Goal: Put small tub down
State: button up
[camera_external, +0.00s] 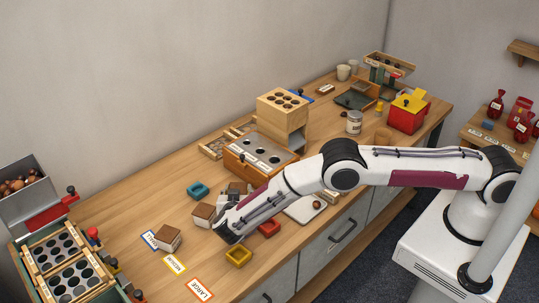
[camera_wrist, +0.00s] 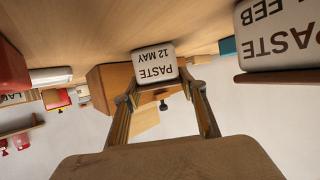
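My gripper (camera_wrist: 160,88) shows in the wrist view as two fingers set apart on either side of a tub labelled "PASTE 12 MAY" (camera_wrist: 155,63). I cannot tell whether they touch it. A larger-looking "PASTE" tub with "FEB" on it (camera_wrist: 278,35) is at the right edge. The wrist view is upside down. In the external view, the end of my arm is low over the front of the bench and hides the fingertips. Two brown tubs with pale faces (camera_external: 167,238) (camera_external: 203,214) stand left of it. Which tub is the small one is unclear.
A teal tray (camera_external: 198,189), a red tray (camera_external: 268,228) and a yellow tray (camera_external: 238,256) surround my arm's end. Size cards, including "LARGE" (camera_external: 201,289), lie at the front left. A wooden box (camera_external: 233,160) stands behind. Bench between the cards and the back wall is mostly clear.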

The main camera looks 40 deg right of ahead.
jog(key=o, duration=0.4)
jog(key=shift+r, duration=0.15)
jog(key=v, duration=1.2)
dwell(0.8)
